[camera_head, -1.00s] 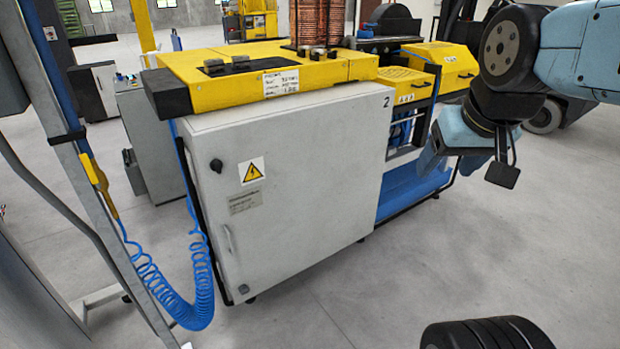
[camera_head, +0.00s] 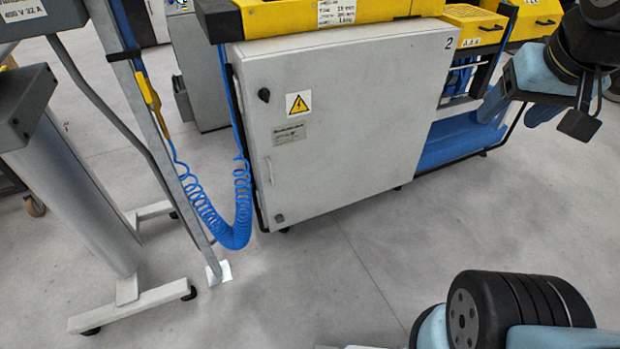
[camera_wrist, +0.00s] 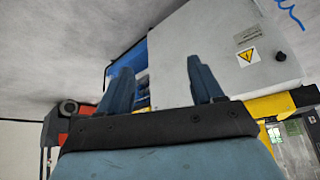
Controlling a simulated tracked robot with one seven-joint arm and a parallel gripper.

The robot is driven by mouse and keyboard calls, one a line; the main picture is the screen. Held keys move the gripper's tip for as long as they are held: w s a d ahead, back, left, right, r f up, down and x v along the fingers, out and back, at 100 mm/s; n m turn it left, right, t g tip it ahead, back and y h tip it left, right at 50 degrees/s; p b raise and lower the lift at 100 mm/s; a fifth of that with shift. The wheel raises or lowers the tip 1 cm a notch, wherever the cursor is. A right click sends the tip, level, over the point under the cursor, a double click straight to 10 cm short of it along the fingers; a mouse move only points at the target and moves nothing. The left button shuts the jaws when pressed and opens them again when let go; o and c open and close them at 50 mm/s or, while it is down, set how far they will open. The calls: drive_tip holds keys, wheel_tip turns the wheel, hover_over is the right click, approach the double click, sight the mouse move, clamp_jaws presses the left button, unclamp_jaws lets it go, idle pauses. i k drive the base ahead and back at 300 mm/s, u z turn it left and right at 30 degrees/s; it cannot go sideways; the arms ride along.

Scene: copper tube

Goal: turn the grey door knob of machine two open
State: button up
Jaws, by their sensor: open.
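The white cabinet door (camera_head: 350,125) of machine two, marked "2", is closed in the head view. A dark round knob (camera_head: 264,95) sits at its upper left, beside a yellow warning label. A slim handle (camera_head: 268,170) is on the left edge, and a small grey round fitting (camera_head: 279,218) is near the bottom left corner. The wrist view shows the cabinet upside down, with the dark knob (camera_wrist: 281,55) at right. My gripper (camera_wrist: 158,68) is open and empty, its two fingers apart. In the head view my gripper (camera_head: 528,108) hangs right of the cabinet, away from the knob.
A coiled blue hose (camera_head: 230,215) hangs just left of the door. A metal post (camera_head: 160,130) and a grey stand (camera_head: 85,200) on feet are farther left. A blue base (camera_head: 460,140) lies right of the cabinet. The floor in front of the door is clear.

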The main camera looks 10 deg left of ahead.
sight(279, 218)
drive_tip(key=u, duration=1.1)
drive_tip(key=i, duration=0.1)
drive_tip(key=z, duration=2.5)
drive_tip(key=k, duration=1.4)
drive_tip(key=u, duration=1.25)
drive_tip(key=i, duration=0.55)
drive_tip(key=u, duration=0.15)
